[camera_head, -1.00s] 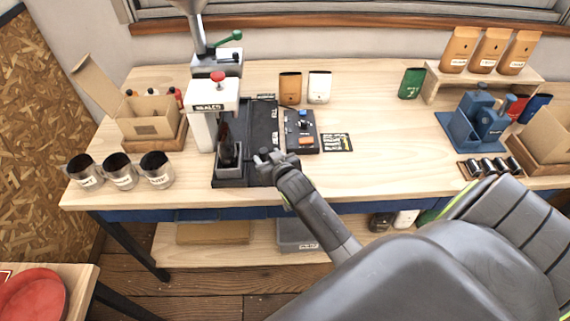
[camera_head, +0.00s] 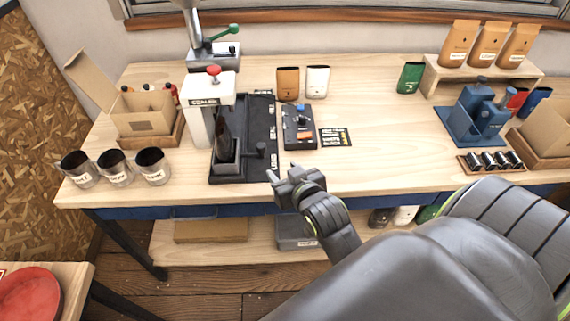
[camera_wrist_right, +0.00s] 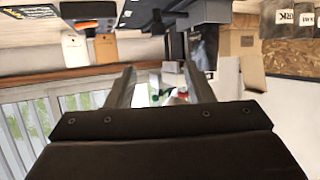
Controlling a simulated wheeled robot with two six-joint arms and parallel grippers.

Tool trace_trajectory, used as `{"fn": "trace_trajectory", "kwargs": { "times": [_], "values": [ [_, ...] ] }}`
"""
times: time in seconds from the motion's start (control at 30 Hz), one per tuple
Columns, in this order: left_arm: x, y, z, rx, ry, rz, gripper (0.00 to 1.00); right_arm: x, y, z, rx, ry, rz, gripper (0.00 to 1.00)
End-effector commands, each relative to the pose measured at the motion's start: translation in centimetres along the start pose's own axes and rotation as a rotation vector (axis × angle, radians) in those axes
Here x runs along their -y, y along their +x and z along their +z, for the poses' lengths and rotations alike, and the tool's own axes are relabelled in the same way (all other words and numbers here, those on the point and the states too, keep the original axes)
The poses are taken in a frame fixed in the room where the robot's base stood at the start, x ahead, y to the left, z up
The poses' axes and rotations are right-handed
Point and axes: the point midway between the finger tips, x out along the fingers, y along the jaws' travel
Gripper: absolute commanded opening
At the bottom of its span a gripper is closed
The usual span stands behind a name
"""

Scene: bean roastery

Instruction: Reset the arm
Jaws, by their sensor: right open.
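My right gripper (camera_head: 283,178) is open and empty. It hangs at the front edge of the workbench (camera_head: 400,165), just right of the black sealing machine (camera_head: 245,170). In the right wrist view its two fingers (camera_wrist_right: 160,88) stand apart with nothing between them. A dark pouch (camera_head: 222,138) stands upright in the holder at the front of the sealing machine, apart from the gripper. My left gripper is not in view.
Three labelled cups (camera_head: 115,168) stand at the bench's left front. A small control box (camera_head: 299,128) and a dark card (camera_head: 336,137) lie behind my gripper. A blue stand (camera_head: 472,118) is to the right. The bench middle is clear.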

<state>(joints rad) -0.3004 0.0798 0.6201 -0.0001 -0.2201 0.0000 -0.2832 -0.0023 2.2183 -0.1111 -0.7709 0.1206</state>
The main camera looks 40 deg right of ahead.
Motion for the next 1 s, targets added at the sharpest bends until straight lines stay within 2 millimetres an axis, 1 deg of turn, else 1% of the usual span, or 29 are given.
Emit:
{"fn": "trace_trajectory", "kwargs": {
  "times": [0.47, 0.57, 0.67, 0.73, 0.8, 0.9, 1.0],
  "values": [
    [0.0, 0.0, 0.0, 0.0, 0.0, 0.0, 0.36, 0.0, 0.0, 0.0, 0.001, 0.0, 0.0, 0.48],
    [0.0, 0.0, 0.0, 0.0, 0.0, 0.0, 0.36, -0.2, -0.3, 0.6, 0.024, -0.005, 0.004, 0.48],
    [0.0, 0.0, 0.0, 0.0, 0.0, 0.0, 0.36, -1.0, -1.4, 2.4, 0.108, -0.021, 0.015, 0.48],
    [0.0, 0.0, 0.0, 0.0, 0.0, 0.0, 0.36, -1.8, -3.0, 4.4, 0.207, -0.04, 0.025, 0.48],
    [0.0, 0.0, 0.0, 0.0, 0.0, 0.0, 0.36, -2.7, -4.9, 6.7, 0.321, -0.063, 0.035, 0.48],
    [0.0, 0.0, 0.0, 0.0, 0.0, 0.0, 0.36, -3.7, -7.8, 9.4, 0.47, -0.092, 0.043, 0.48],
    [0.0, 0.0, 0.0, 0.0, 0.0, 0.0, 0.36, -4.5, -10.5, 11.4, 0.596, -0.116, 0.047, 0.48]
  ]
}}
